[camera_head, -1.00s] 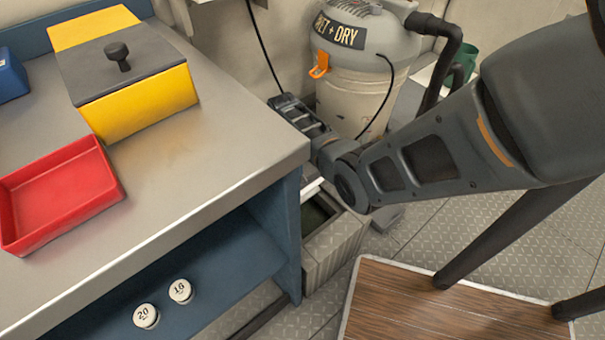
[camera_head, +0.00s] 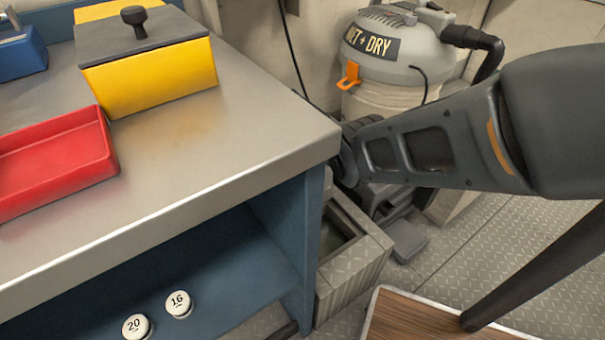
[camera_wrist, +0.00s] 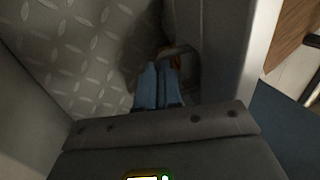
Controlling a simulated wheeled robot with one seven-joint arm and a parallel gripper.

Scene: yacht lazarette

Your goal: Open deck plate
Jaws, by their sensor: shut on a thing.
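My gripper (camera_wrist: 160,86) shows in the wrist view, its two blue-grey fingers shut close together on a small grey handle (camera_wrist: 176,50) with orange beside it. A tread-patterned metal surface (camera_wrist: 70,55) lies to the left of the fingers; I cannot tell whether it is the deck plate or the floor. In the head view, my gripper is hidden behind the workbench corner and my own arm. A grey raised frame around a dark greenish opening (camera_head: 349,282) stands beside the bench, partly hidden by it.
The steel-topped workbench (camera_head: 230,160) fills the left, carrying a red tray (camera_head: 55,165) and a yellow box (camera_head: 150,80). A wet-and-dry vacuum (camera_head: 400,55) stands behind my arm. Tread-plate floor (camera_head: 480,250) is open at right, near a wooden-topped surface (camera_head: 420,322).

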